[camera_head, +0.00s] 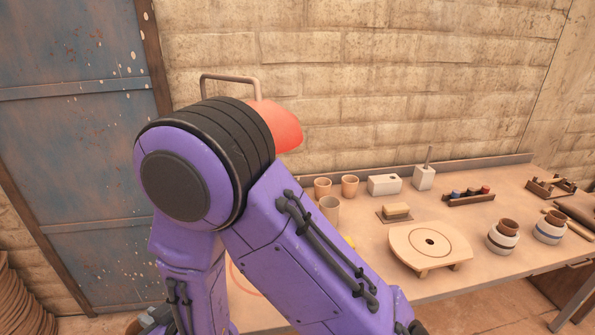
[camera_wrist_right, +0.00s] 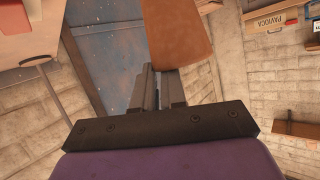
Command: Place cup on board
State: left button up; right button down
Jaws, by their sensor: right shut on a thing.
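My right gripper (camera_head: 152,319) shows partly at the lower left of the head view, beside my purple forearm. In the right wrist view its grey fingers (camera_wrist_right: 160,90) are shut on a brown, tapered cup (camera_wrist_right: 178,35), cut off by the top edge. Three tan cups (camera_head: 349,186) stand upright behind my arm; one is a little nearer than the others. My left gripper is not in view.
The table (camera_head: 480,225) also holds a white block (camera_head: 384,184), a small yellowish block on a plate (camera_head: 396,211), a rack of small jars (camera_head: 469,197) and two banded pots (camera_head: 502,238). A blue door (camera_head: 75,130) is at left. My arm hides the table's left part.

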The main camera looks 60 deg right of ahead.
aim_at(429, 240)
jog(key=u, duration=0.25)
jog(key=k, duration=1.3)
jog(key=z, duration=2.1)
jog(key=i, duration=0.25)
jog(key=u, duration=0.05)
